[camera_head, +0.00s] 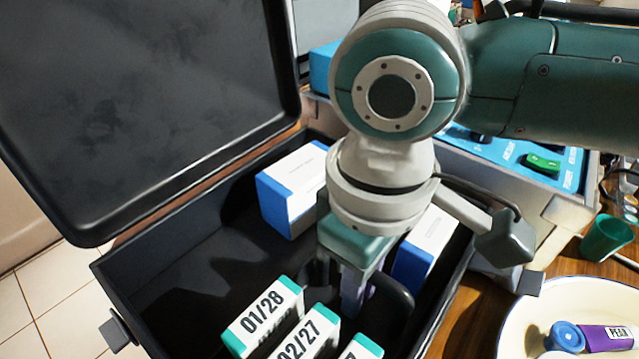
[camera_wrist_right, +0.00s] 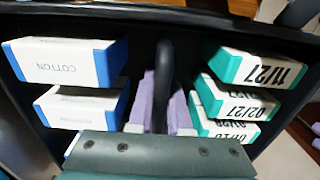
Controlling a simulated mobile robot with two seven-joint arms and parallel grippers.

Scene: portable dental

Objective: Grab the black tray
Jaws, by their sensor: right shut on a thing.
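The black tray sits inside the open black case and carries boxes on both sides of its upright black handle (camera_wrist_right: 163,75). The handle's dark curved edge also shows in the head view (camera_head: 396,300). My right gripper (camera_head: 355,290) points down into the case from above. Its purple finger pads (camera_wrist_right: 163,105) are on either side of the handle in the wrist view and are shut on it. My right arm hides part of the tray. My left gripper is not in view.
White-and-blue cotton boxes (camera_wrist_right: 68,62) stand on one side of the handle, white-and-green dated boxes (camera_head: 264,316) on the other. The open case lid (camera_head: 140,100) rises at left. At right are a blue-topped unit (camera_head: 500,150), a green cup (camera_head: 605,240) and a pale basin (camera_head: 520,320).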

